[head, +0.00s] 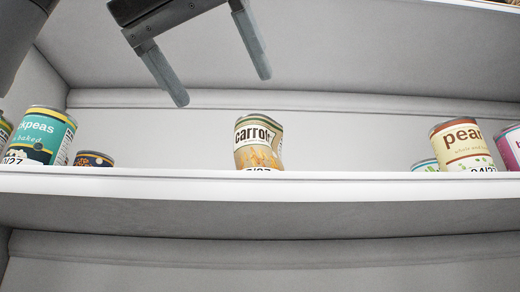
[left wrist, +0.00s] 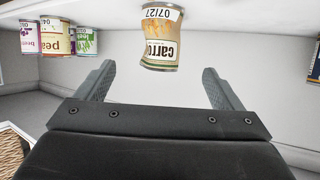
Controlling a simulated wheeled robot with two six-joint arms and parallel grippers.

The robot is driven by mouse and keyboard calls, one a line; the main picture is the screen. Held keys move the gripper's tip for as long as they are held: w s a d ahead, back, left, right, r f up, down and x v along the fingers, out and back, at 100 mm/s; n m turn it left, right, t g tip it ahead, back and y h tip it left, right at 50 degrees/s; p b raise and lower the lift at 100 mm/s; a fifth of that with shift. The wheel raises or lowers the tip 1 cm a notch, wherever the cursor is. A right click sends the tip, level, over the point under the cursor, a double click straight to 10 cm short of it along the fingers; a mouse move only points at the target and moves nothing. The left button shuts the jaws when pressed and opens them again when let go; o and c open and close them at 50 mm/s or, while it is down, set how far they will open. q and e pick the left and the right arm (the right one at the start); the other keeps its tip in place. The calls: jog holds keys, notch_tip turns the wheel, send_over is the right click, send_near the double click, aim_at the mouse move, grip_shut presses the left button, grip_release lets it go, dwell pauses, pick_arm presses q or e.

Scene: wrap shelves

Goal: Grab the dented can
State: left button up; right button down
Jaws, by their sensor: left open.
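The dented can (head: 258,144) is a carrots can with a crumpled side and a date label low on its front. It stands alone near the middle of the white shelf in the head view. My left gripper (head: 222,86) is open and empty, above the can and a little to its left, not touching it. In the left wrist view the can (left wrist: 161,38) appears upside down, beyond and between the two open fingers (left wrist: 158,80). My right gripper is in neither view.
On the shelf (head: 330,183), a chickpeas can (head: 43,136) and a short dark can (head: 94,159) stand left. A woven basket (left wrist: 12,150) shows at lower left.

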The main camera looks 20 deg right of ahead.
aim_at(248, 135)
pick_arm(q)
jog(key=p+x, duration=0.2)
jog(key=x, duration=0.6)
jog(key=shift+w+d, duration=0.1)
jog(key=shift+d, duration=0.05)
jog(key=shift+w+d+f+p, duration=0.15)
jog(key=shift+w+d+p, duration=0.15)
jog(key=shift+w+d, duration=0.1)
jog(key=p+x, duration=0.1)
jog(key=x, duration=0.3)
jog(key=shift+w, duration=0.15)
jog(key=shift+a, duration=0.15)
jog(key=shift+c, duration=1.2)
jog(key=c, duration=1)
jog(key=shift+c, duration=0.2)
jog(key=shift+r, duration=0.2)
